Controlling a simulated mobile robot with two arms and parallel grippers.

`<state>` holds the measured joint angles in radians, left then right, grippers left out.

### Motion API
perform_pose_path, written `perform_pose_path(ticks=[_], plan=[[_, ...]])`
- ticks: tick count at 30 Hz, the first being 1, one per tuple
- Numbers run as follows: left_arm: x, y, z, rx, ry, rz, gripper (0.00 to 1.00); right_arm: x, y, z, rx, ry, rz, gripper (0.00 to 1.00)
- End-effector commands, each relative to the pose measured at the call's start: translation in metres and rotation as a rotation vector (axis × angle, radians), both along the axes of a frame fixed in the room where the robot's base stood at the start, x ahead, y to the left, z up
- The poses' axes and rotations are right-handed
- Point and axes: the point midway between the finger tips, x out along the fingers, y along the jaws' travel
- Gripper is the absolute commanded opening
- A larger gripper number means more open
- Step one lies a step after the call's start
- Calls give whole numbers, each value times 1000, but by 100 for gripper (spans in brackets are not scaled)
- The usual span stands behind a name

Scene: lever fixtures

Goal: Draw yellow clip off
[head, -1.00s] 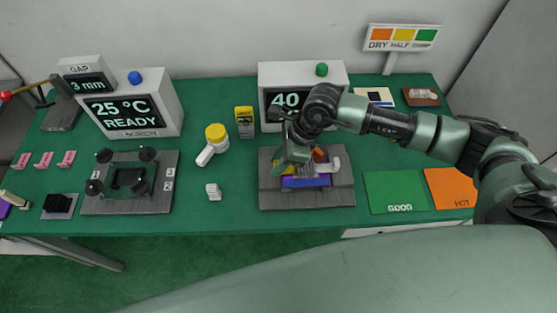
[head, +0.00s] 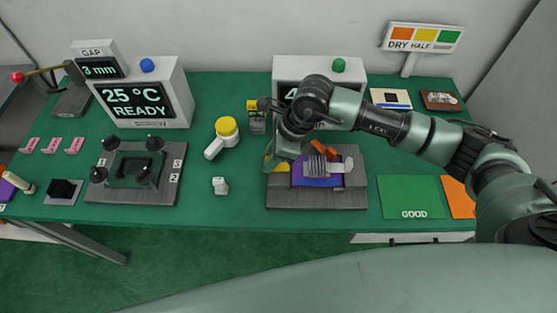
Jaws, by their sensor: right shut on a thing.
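The grey fixture plate (head: 345,203) lies right of the middle of the table. On it sits a purple block (head: 318,182) with a grey ribbed part (head: 316,167), an orange lever piece (head: 321,144) and a pale handle (head: 348,165). The yellow clip (head: 281,167) shows at the plate's left side, beside the purple block. My right gripper (head: 283,161) reaches down there and is shut on the yellow clip. The wrist hides the fingertips and part of the clip. My left gripper is out of view.
A display box (head: 286,70) stands behind the plate, partly covered by my right arm. A yellow-topped white device (head: 225,133) and a small white block (head: 220,186) lie to the left. A green GOOD mat (head: 410,190) lies clear at the right.

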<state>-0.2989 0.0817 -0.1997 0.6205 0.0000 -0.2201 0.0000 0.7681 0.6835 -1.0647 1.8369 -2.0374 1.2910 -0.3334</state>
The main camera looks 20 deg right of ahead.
Motion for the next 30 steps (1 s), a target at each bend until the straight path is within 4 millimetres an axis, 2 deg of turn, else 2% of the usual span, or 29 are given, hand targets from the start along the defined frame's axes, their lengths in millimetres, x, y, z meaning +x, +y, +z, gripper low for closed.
perform_pose_path(ticks=[5,6,7,8,16,20,30], plan=[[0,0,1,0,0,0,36,1,4,4,11,-5,2,0],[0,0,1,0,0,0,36,1,4,4,12,-6,2,36],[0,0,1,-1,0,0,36,1,4,3,12,-5,3,44],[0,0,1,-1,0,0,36,0,3,3,11,-4,3,47],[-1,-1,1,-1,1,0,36,0,2,2,7,-2,2,47],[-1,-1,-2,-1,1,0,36,0,-2,8,6,-2,2,47],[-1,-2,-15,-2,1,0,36,-5,-20,59,6,-7,4,47]])
